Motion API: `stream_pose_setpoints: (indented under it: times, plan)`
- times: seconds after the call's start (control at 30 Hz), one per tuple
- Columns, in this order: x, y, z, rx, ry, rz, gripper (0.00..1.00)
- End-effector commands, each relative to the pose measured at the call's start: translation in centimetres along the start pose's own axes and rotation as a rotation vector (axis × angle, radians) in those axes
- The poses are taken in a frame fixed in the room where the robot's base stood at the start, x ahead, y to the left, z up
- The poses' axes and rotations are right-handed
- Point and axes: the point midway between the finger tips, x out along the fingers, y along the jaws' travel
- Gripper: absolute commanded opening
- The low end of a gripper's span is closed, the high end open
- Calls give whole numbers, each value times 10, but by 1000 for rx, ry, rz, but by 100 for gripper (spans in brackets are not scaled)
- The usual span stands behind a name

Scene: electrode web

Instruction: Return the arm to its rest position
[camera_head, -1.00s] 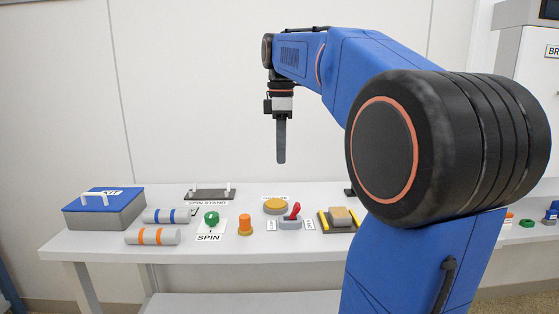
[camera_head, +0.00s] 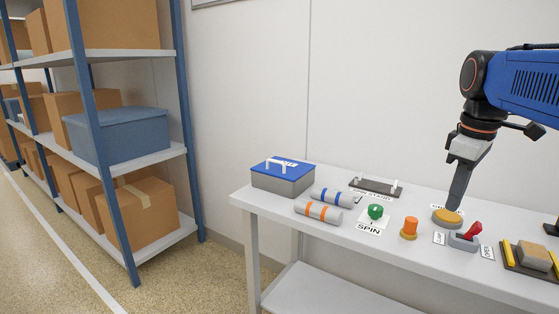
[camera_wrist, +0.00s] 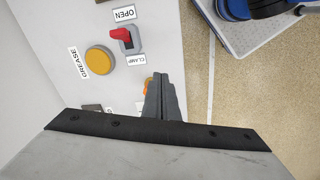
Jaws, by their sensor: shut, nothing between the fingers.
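My gripper (camera_head: 456,207) hangs from the blue arm at the right of the head view, fingers pointing down and slightly tilted. Its dark fingers are shut together with nothing between them. In the head view the tips overlap the yellow grease button (camera_head: 440,219). In the wrist view the shut fingers (camera_wrist: 161,82) lie apart from that button (camera_wrist: 99,60), over the table edge side, and partly hide an orange piece (camera_wrist: 147,87). My arm is bent, and its lower links are outside the head view.
The white table (camera_head: 400,262) holds a blue-lidded box (camera_head: 283,182), two banded rolls (camera_head: 318,211), a green spin knob (camera_head: 375,212), an orange button (camera_head: 409,229), a red clamp lever (camera_head: 471,231) and a yellow-edged block (camera_head: 534,256). Shelves with boxes (camera_head: 118,136) stand left.

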Motion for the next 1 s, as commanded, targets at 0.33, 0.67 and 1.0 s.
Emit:
stream_pose_setpoints:
  times: [0.33, 0.67, 1.0]
  plan:
    - [86, -102, 28, 335, 131, 72, 0]
    - [166, -168, 60, 607, 260, 72, 0]
    - [182, -179, 66, 663, 287, 66, 0]
